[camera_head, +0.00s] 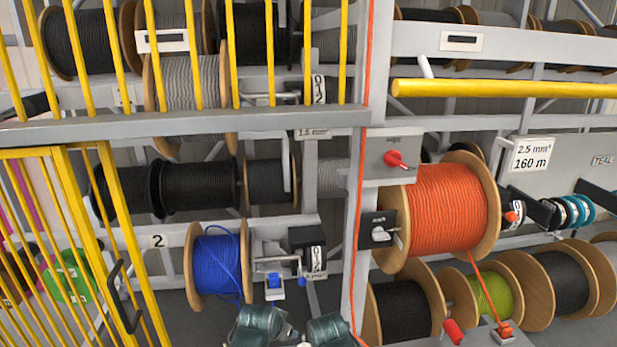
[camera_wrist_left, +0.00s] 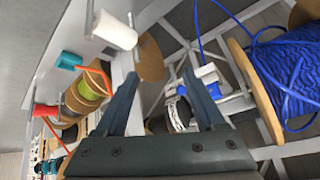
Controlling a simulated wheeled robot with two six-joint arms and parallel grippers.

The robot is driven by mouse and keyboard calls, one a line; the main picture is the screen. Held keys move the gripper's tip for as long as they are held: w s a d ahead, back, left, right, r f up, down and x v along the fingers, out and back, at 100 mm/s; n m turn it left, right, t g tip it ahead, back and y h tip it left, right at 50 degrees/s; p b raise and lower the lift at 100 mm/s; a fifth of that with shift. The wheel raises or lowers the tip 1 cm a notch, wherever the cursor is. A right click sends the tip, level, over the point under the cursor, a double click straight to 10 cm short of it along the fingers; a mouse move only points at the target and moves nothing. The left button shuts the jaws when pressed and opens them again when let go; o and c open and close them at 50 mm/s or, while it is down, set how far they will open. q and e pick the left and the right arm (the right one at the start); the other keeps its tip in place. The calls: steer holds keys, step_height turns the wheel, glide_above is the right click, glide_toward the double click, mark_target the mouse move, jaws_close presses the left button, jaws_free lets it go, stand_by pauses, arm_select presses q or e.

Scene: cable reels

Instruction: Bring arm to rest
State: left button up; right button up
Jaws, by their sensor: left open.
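My left gripper (camera_wrist_left: 160,76) shows in the left wrist view with its two dark fingers apart and nothing between them. The blue cable reel (camera_wrist_left: 290,72) is to the right of the fingers, apart from them, with a loose loop of blue cable above. In the head view the same blue reel (camera_head: 218,264) hangs on the rack at lower middle. Two dark green parts of my arms show at the bottom edge of the head view; no fingers can be made out there. My right gripper is not in view.
A large orange reel (camera_head: 446,212) sits right of centre, its cable running down to an orange clamp (camera_head: 503,331). A yellow-barred gate (camera_head: 75,255) stands at left. A yellow rail (camera_head: 505,89) crosses the upper right. A white roll (camera_wrist_left: 115,30) is left of my fingers in the wrist view.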

arm_select(q)
steer(key=s+f+n+g+y, duration=0.1)
steer(key=s+f+g+y, duration=0.2)
steer(key=s+g, duration=0.4)
steer(key=s+f, duration=0.1)
steer(key=s, duration=0.8)
steer(key=shift+d+n, duration=0.35)
steer(key=shift+n, duration=0.05)
steer(key=shift+c, duration=0.3)
